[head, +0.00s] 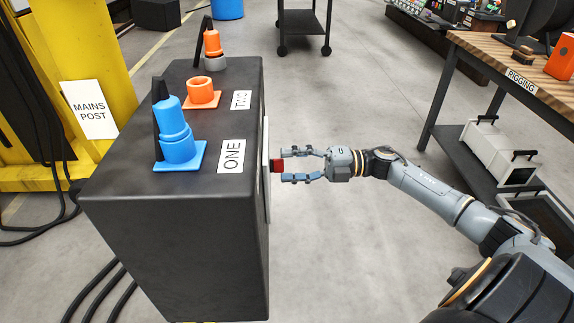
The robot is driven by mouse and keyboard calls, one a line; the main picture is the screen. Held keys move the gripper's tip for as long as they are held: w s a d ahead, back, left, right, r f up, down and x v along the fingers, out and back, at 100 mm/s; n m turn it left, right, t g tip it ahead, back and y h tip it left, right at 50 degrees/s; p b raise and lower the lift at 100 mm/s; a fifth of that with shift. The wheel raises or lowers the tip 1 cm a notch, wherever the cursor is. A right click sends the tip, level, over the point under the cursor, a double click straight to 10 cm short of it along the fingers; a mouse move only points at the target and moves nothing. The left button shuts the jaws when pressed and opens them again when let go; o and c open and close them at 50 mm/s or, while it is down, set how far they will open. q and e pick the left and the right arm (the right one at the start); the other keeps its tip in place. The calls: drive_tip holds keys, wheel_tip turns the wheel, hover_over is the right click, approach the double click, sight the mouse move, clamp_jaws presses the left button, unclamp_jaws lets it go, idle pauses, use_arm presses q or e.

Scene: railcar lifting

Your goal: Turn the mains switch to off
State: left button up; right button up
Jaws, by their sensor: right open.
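The mains switch has a small red handle (277,166) that sticks out from a pale plate (265,165) on the right side of a dark grey box (170,235). The plate is seen almost edge-on, so the switch position cannot be read. My right gripper (284,165) is open, with one finger above and one below the red handle in the picture. Whether either finger touches it is not clear. My left gripper is not in view.
On the box stand a blue connector (175,135) by label ONE (231,156), an orange socket (202,92) by label TWO (241,99), and an orange plug (213,47). A yellow post (105,50) stands left. A rigging bench (500,62) stands right.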

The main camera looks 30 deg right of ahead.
drive_tip(key=v, duration=1.1)
drive_tip(key=shift+a+f, duration=0.1)
